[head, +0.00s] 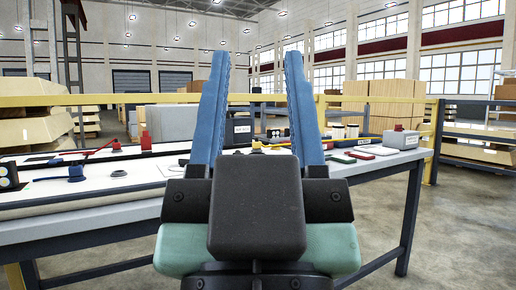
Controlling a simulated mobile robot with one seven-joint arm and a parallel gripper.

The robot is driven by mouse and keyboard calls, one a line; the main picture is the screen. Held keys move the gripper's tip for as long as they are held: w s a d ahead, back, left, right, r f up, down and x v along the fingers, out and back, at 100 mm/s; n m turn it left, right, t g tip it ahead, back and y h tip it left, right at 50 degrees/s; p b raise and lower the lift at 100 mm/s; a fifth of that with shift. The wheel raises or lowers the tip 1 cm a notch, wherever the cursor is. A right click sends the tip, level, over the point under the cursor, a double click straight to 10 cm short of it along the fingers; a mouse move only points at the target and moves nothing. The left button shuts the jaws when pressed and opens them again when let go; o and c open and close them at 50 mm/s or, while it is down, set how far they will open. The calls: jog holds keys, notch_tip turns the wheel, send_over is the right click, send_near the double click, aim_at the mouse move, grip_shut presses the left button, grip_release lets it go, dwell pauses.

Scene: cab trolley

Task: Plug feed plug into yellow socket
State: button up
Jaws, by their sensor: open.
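My gripper (254,62) is open and empty, its two blue fingers pointing up and forward in front of the workbench. A small yellow part (257,146) shows between the fingers on the bench; it may be the yellow socket, but it is too small and partly hidden to be sure. On the left of the bench lie a blue fitting (76,172) and a red part with a long arm or lead (98,149). A red upright part (146,141) stands behind them. I cannot tell which of these, if any, is the feed plug.
The long workbench (140,210) crosses in front of me. A yellow railing (433,145) stands behind. Open floor lies at the right.

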notch_tip(320, 180, up, 52)
jog(key=p, duration=5.2)
jog(key=shift+f, duration=0.1)
jog(key=shift+w, duration=0.15)
